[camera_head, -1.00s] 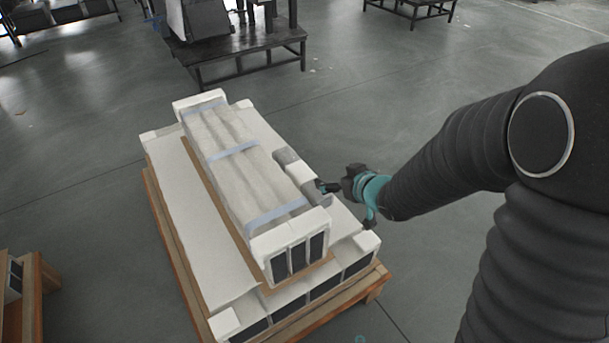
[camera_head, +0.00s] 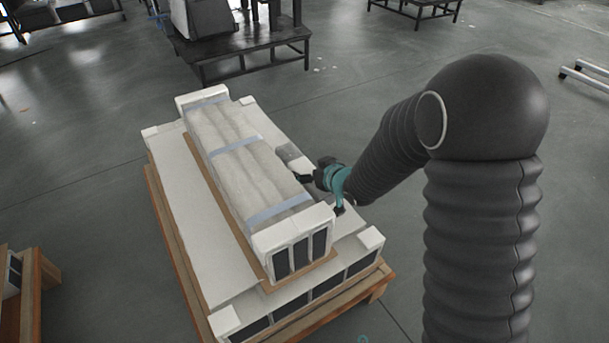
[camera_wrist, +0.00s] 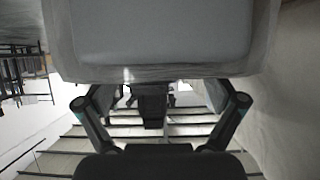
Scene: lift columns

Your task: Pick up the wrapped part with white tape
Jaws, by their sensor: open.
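A small grey and white part (camera_head: 290,153) sits on the right side of the stack, beside a long bundle (camera_head: 232,150) wrapped in pale film with bluish-white bands across it. My gripper (camera_head: 306,178) is at the near end of the small part, its dark fingers pointing left toward it. In the wrist view a large pale grey face with a translucent wrapped edge (camera_wrist: 160,72) fills the top, close ahead of my gripper (camera_wrist: 160,102). The two fingers are spread apart with nothing visibly clamped between them. I cannot tell whether they touch the part. No tape shows clearly on the small part.
The stack rests on a wooden pallet (camera_head: 185,272), with white end blocks (camera_head: 290,240) at the near end. Another pallet (camera_head: 35,285) stands at the lower left. A dark table (camera_head: 240,45) is behind.

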